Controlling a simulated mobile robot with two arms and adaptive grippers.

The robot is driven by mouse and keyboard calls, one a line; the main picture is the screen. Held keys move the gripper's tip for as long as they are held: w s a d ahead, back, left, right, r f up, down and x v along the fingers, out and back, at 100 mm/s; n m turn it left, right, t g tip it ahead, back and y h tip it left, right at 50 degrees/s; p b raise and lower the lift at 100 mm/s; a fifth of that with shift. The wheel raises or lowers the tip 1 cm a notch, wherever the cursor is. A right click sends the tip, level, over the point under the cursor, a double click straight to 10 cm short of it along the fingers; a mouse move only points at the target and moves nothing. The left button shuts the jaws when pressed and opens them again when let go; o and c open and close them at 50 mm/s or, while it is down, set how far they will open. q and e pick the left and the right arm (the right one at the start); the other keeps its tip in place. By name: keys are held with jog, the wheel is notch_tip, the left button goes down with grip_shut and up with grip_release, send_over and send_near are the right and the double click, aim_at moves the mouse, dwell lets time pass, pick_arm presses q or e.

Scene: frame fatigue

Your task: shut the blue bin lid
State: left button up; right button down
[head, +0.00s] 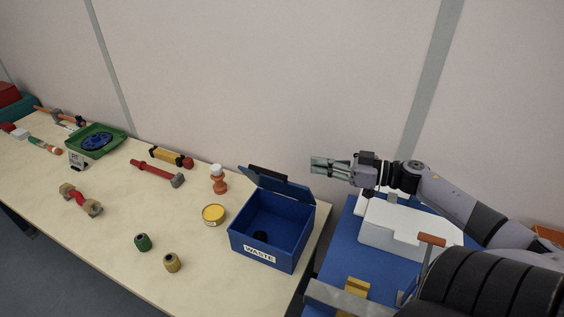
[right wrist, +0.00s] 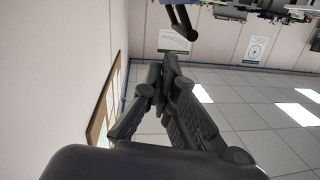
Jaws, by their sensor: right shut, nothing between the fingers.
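The blue bin (head: 269,235) with a white WASTE label stands at the right end of the wooden table. Its blue lid (head: 280,185) is raised at the back, tilted up, with a dark handle strip along its upper edge. My left gripper is not in view.
A yellow tin (head: 213,214), an orange and white bottle (head: 218,181), a green nut (head: 142,242) and an olive nut (head: 172,262) stand left of the bin. A red hammer (head: 158,173) lies further left. A white case (head: 405,230) sits on a blue surface at right. A wall runs behind.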

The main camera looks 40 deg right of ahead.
notch_tip(320, 180, up, 4)
jog(key=w+d+f+m+g+b, duration=0.1)
jog(key=w+d+m, duration=0.1)
jog(key=m, duration=0.5)
jog(key=x, duration=0.3)
jog(key=a+p+x, duration=0.1)
jog(key=x, duration=0.3)
jog(key=s+f+p+x, duration=0.1)
jog(key=x, duration=0.2)
jog(key=shift+w+a+f, duration=0.1)
jog(key=shift+a+f, duration=0.05)
jog(key=shift+a, duration=0.1)
jog(key=shift+s+a+f, duration=0.3)
jog(key=shift+a+f, duration=0.1)
jog(key=shift+f, duration=0.05)
jog(key=shift+f, duration=0.15)
